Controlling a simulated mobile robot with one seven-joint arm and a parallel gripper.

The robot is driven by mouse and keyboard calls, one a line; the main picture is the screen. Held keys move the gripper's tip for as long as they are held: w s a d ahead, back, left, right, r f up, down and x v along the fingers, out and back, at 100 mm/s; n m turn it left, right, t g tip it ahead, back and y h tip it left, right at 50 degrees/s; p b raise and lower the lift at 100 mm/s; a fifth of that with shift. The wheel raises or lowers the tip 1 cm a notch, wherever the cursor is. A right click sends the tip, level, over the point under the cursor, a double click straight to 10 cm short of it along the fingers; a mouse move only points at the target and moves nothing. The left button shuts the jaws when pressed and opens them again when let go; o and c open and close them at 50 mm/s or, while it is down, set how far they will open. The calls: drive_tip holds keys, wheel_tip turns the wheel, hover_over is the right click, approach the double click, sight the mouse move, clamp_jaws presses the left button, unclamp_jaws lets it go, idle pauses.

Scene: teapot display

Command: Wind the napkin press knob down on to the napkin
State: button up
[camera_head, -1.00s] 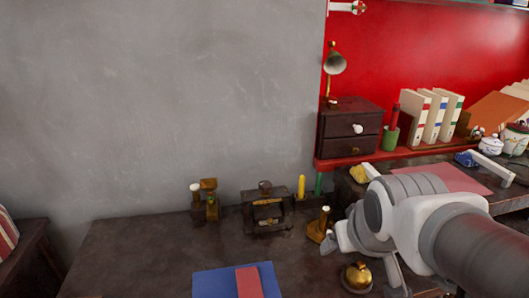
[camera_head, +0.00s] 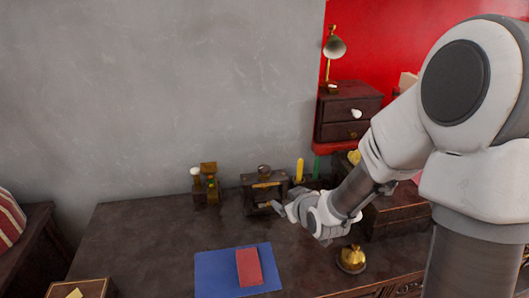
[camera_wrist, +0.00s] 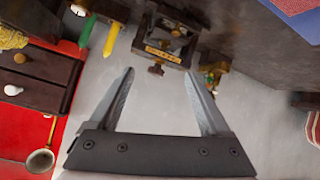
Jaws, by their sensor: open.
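The napkin press (camera_head: 264,192) is a small dark wooden frame at the back of the desk, and it also shows upside down in the wrist view (camera_wrist: 190,17). Its round brown knob (camera_head: 264,170) sits on top; in the wrist view the knob (camera_wrist: 156,70) appears between my fingertips, beyond them. A tan bar crosses the frame below the knob. I cannot clearly make out the napkin inside. My gripper (camera_head: 284,204) is open and empty, in front and to the right of the press, and its two fingers (camera_wrist: 160,75) point at it, apparently apart from it.
A brass and wood piece (camera_head: 209,183) stands left of the press. A yellow stick (camera_head: 299,169) and a green stick (camera_head: 316,167) stand to its right. A brass bell (camera_head: 351,259) is nearer. A blue mat (camera_head: 212,276) with a red book (camera_head: 249,267) lies in front.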

sight(265, 173)
drive_tip(key=shift+a+f+m+t+p, duration=1.45)
drive_tip(key=shift+f+m+t, duration=0.6)
drive_tip(key=shift+t, duration=1.15)
drive_tip(key=w+a, duration=0.1)
drive_tip(key=w, duration=0.5)
drive_tip(key=w+a+b, duration=0.1)
drive_tip(key=w, duration=0.4)
drive_tip(key=w+a, duration=0.1)
drive_tip(key=w, duration=0.5)
drive_tip(key=shift+w+a, duration=0.25)
drive_tip(key=shift+w, duration=0.1)
clamp_jaws()
